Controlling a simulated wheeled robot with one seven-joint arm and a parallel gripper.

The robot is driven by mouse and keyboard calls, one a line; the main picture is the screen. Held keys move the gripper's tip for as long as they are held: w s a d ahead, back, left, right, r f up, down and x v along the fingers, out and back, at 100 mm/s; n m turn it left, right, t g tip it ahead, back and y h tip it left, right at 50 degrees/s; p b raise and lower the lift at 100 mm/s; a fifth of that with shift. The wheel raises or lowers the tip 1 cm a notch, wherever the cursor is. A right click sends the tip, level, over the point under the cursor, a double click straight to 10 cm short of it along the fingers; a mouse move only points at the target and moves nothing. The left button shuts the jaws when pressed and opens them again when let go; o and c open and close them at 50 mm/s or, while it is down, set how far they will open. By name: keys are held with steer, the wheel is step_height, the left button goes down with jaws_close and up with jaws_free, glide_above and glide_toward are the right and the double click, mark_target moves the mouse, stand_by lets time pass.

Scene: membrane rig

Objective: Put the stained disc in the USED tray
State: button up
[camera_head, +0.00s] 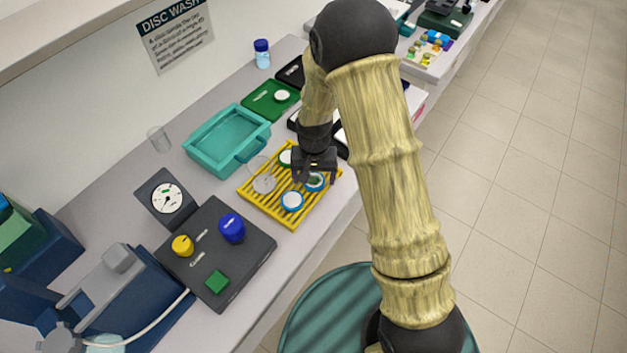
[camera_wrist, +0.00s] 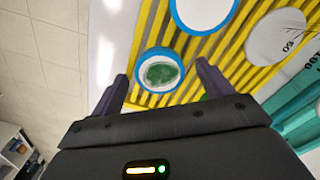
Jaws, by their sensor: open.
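The stained disc (camera_wrist: 160,74), white with a green blotch and a blue rim, lies on the yellow slatted rack. In the wrist view it is between and beyond my fingertips; in the head view the disc (camera_head: 316,182) is partly hidden by my gripper (camera_head: 309,178). My gripper (camera_wrist: 162,84) is open and empty over the rack's right part. Dark trays (camera_head: 291,73) and a green tray (camera_head: 262,104) holding a white disc stand behind the rack. I cannot read which is the USED tray.
The yellow rack (camera_head: 248,190) also holds a clean blue-rimmed disc (camera_head: 292,201), a green-rimmed disc (camera_head: 286,157) and a clear round item (camera_head: 263,181). A teal basin (camera_head: 212,139) stands left of it. A black control box (camera_head: 215,250) with knobs is in front.

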mark_target(314, 180)
steer(key=shift+c, duration=0.5)
steer(key=c, duration=1)
steer(key=shift+c, duration=0.2)
step_height(314, 180, up, 10)
steer(key=b, duration=0.1)
steer(key=shift+b, duration=0.4)
